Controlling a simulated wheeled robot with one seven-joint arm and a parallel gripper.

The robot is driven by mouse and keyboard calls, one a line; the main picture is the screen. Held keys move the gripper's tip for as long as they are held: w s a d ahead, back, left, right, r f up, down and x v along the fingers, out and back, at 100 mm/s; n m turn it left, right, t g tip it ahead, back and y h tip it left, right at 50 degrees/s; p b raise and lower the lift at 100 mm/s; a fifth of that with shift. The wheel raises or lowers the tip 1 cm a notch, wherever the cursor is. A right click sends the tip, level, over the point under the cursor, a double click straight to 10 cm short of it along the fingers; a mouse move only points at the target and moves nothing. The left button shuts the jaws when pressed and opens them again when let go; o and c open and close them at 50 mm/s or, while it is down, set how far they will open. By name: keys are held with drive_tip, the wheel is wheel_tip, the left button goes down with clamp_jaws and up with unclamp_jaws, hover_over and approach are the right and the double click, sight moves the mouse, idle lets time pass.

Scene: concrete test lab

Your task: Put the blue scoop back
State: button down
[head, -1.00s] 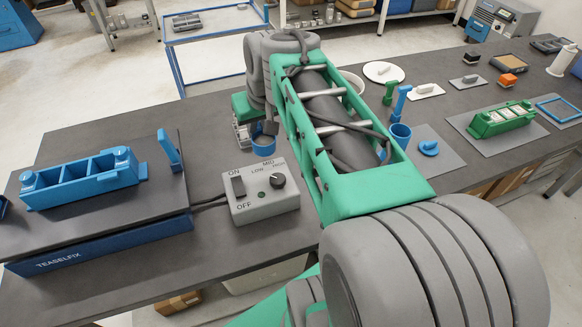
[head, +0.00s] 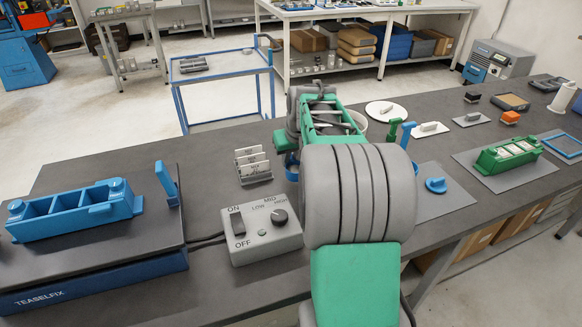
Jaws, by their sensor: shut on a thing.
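My gripper (head: 284,146) is beyond my arm, above the far part of the bench, just right of a rack of white cards. Its fingers are mostly hidden by the arm. The blue scoop (head: 291,169) shows as a small round blue part just below the hand, held in the gripper; its handle is hidden. A separate blue upright piece (head: 407,134) shows just right of my arm, beside a green upright piece (head: 393,131); their lower parts are hidden. A blue knobbed piece (head: 436,185) lies on a grey mat (head: 458,196).
The card rack (head: 252,166) and grey switch box (head: 262,230) stand left of my arm. A blue divided tray (head: 75,210) sits on the dark platform (head: 90,262) at left. A green tray (head: 508,153) and white disc (head: 386,111) are at right. Bare bench lies behind the platform.

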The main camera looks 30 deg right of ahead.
sight(292, 163)
drive_tip(key=shift+w+d+f, duration=0.1)
drive_tip(key=shift+w+f, duration=0.05)
drive_tip(key=shift+f, duration=1.8)
drive_tip(key=c, duration=1.3)
unclamp_jaws()
drive_tip(key=shift+c, duration=0.2)
drive_tip(key=shift+r, duration=0.1)
drive_tip(key=v, duration=1.2)
